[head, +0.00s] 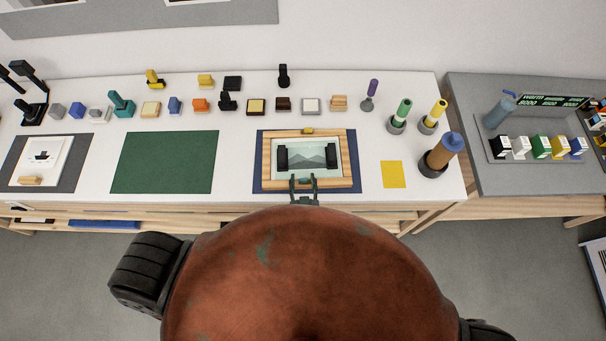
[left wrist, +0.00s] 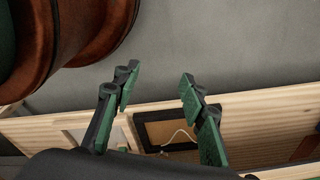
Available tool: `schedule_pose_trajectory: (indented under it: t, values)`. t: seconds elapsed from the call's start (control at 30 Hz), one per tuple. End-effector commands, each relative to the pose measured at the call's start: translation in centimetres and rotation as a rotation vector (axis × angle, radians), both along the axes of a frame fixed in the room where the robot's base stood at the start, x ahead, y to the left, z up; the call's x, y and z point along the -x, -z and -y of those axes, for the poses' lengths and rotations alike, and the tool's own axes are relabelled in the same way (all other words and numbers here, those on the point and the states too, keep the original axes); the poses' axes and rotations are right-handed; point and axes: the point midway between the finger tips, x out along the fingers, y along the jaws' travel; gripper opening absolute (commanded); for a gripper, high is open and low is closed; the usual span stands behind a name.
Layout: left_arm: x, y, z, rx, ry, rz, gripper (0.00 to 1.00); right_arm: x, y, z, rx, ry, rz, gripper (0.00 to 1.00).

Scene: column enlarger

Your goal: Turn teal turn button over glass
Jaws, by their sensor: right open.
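A wooden frame (head: 352,170) lies on a dark blue mat (head: 264,138), with a glass-covered mountain picture (head: 306,160) in it. Two black blocks sit on the glass at its left and right sides. A yellow turn button (head: 308,130) is at the frame's far edge. My right gripper (head: 303,181) is open at the frame's near edge, its fingers on or just above the wood. I cannot make out the teal turn button apart from the fingers there. My left gripper (left wrist: 159,80) is open and empty in the left wrist view; it is out of the head view.
A green mat (head: 165,162) lies left of the frame and a yellow card (head: 393,174) lies right of it. Several small coloured blocks stand along the back. Tubes, such as the brown bottle (head: 441,155), stand at the right. A grey side table (head: 480,185) adjoins.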

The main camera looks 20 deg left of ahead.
Motion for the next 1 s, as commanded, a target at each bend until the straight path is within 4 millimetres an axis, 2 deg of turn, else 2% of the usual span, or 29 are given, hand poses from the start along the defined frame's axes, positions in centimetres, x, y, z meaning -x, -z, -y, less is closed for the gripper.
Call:
schedule_pose_trajectory:
  t: [0.13,0.4,0.63,1.0]
  values:
    - [-0.3,0.1,0.1,0.001,0.001,0.005,0.39,-0.4,0.3,0.1,0.001,0.007,0.000,0.42]
    - [1.3,0.2,0.0,0.000,-0.003,-0.015,0.39,-0.5,0.3,0.3,0.000,0.013,-0.001,0.41]
    - [1.6,0.2,0.0,0.000,-0.003,-0.020,0.39,-0.5,0.4,0.2,0.001,0.012,-0.001,0.26]
    - [0.8,0.2,0.0,0.000,-0.001,-0.009,0.39,-0.5,0.4,0.1,0.001,0.009,-0.001,0.00]
